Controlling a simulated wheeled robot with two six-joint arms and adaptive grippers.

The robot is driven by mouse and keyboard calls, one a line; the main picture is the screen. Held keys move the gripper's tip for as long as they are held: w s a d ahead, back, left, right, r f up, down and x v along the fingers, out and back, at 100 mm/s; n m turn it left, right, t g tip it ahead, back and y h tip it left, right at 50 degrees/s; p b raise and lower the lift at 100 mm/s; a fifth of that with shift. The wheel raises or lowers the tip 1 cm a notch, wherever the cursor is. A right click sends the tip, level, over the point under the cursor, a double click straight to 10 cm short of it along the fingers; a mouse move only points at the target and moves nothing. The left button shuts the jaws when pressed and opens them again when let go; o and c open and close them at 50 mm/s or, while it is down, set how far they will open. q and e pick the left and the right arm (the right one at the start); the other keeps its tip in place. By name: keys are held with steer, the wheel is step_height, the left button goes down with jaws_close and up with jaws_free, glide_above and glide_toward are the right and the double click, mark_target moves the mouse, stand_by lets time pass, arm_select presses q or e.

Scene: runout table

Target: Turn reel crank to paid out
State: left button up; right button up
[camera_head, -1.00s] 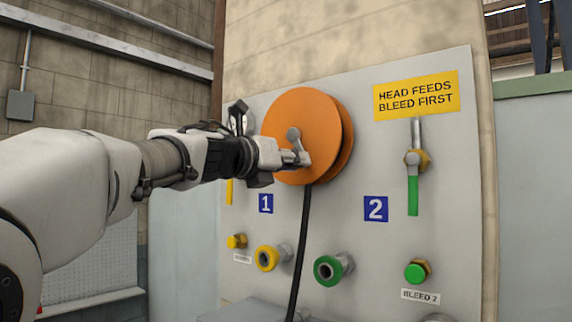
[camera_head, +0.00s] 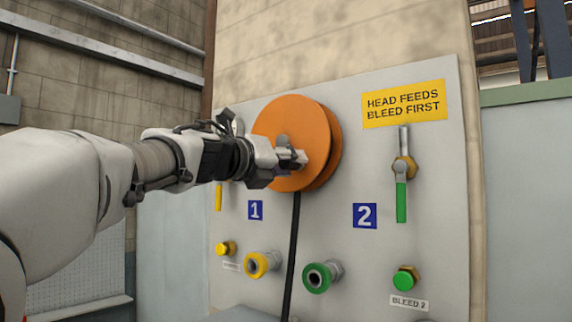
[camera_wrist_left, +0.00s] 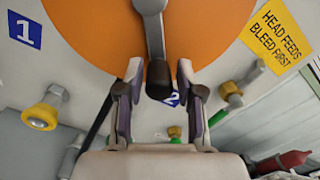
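The orange reel (camera_head: 300,118) is mounted on a grey panel, with a black hose (camera_head: 293,250) hanging below it. Its grey crank (camera_head: 282,142) runs from the hub down and right toward my left gripper (camera_head: 298,160). In the left wrist view, the crank arm (camera_wrist_left: 155,35) ends in a dark knob (camera_wrist_left: 159,78). My left gripper's two fingers (camera_wrist_left: 159,92) stand apart on either side of this knob, with a visible gap on both sides. The head view hides the knob behind the fingers. My right gripper is in neither view.
Below the reel are a yellow coupling (camera_head: 262,264), a green coupling (camera_head: 318,277) and a green bleed knob (camera_head: 405,279). A green-handled valve (camera_head: 401,200) hangs at the right under the yellow sign (camera_head: 403,103). Number plates 1 (camera_head: 255,210) and 2 (camera_head: 365,215) flank the hose.

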arm_select(q)
steer(key=shift+w+d, duration=0.15)
steer(key=shift+d, duration=0.05)
